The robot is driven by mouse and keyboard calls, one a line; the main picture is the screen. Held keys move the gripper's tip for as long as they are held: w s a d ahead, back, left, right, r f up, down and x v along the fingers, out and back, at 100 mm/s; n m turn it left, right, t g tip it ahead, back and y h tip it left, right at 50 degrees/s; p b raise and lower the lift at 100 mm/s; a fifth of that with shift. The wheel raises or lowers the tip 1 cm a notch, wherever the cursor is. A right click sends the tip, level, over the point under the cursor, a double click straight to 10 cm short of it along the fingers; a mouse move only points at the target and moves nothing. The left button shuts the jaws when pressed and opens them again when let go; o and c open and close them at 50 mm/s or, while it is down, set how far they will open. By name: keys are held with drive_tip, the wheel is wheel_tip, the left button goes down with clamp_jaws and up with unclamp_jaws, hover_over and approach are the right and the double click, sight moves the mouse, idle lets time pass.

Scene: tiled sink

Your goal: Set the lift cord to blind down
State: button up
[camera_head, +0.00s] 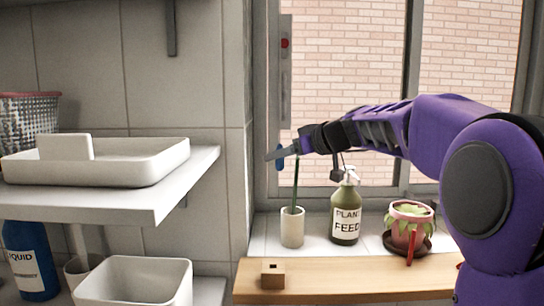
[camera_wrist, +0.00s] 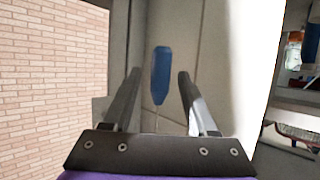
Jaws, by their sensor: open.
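The lift cord's blue handle (camera_head: 280,156) hangs near the left side of the window frame, below a grey vertical strip (camera_head: 286,90) with a red mark near its top. In the wrist view the blue handle (camera_wrist: 161,75) appears upright between my two fingers, with a thin line below it. My gripper (camera_head: 272,155) is at the handle's height and partly overlaps it in the head view. In the wrist view my gripper (camera_wrist: 160,85) is open, with a gap on both sides of the handle. I cannot tell how deep the handle is between the fingers.
Below my gripper, a white cup (camera_head: 292,228) with a green stick, a plant feed bottle (camera_head: 345,215) and a potted plant (camera_head: 409,222) stand on the sill. A wooden board (camera_head: 350,280) runs in front. A white shelf (camera_head: 150,196) juts out at left.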

drive_tip(key=shift+x, duration=1.9)
clamp_jaws()
